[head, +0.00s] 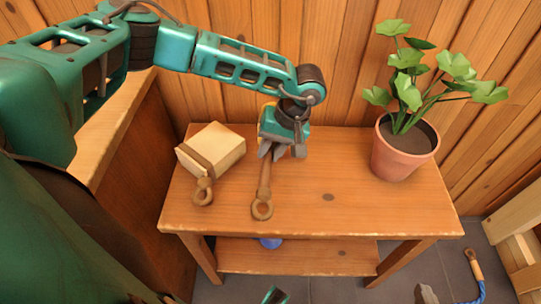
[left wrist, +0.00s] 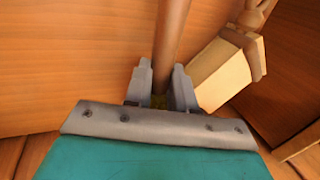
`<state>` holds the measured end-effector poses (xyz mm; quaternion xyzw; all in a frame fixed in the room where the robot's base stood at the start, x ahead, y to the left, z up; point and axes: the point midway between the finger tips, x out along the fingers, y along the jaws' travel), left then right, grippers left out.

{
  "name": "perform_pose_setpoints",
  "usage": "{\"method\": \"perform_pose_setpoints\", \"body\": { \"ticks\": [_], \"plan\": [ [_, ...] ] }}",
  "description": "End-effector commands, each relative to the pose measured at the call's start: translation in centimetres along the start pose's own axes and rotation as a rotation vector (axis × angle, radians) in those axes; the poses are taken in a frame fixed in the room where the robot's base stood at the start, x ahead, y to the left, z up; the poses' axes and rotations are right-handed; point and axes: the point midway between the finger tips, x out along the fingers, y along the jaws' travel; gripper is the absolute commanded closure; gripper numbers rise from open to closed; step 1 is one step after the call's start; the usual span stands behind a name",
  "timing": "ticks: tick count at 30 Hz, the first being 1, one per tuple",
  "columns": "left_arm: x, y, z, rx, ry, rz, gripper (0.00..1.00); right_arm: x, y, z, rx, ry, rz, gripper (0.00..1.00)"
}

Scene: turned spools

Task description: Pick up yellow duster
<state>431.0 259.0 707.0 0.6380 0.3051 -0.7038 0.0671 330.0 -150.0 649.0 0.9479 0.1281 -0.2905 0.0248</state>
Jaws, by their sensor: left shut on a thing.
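My left gripper (head: 268,152) is over the middle of the wooden table, shut on a duster with a brown handle (head: 264,188) that ends in a ring towards the table's front. In the left wrist view the handle (left wrist: 171,45) runs between the fingers of the left gripper (left wrist: 160,90), with a small yellow patch low between them. I cannot tell whether the duster touches the table.
A cream block (head: 222,148) with a brown strap and ring lies left of the duster. A potted plant (head: 403,150) stands at the table's right end. The table (head: 340,215) is clear between. A blue object (head: 270,243) sits on the lower shelf. Wooden walls close the back and left.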

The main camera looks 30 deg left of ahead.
Motion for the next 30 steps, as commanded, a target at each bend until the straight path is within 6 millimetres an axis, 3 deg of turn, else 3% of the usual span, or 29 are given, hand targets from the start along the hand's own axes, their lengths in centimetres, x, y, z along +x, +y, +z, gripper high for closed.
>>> {"method": "perform_pose_setpoints", "body": {
  "ticks": [1,6,15,21,30],
  "plan": [
    [-1.9,-0.6,-0.1,-0.001,0.003,0.005,1.0,-0.4,0.0,-0.6,0.0,0.0,0.0,1.0],
    [-6.6,-2.4,-0.1,-0.002,0.003,0.004,1.0,-0.9,-0.1,-1.4,0.001,0.001,0.0,1.0],
    [-12.7,-4.6,0.0,-0.001,0.001,0.003,1.0,-1.4,-0.2,-2.2,0.005,0.002,0.0,1.0],
    [-14.2,-5.2,0.0,-0.001,0.0,0.001,1.0,-1.5,-0.2,-2.4,0.007,0.003,0.0,1.0],
    [-14.4,-5.3,0.0,-0.001,0.0,0.0,1.0,-1.5,-0.2,-2.4,0.007,0.003,0.0,1.0]
  ]
}}
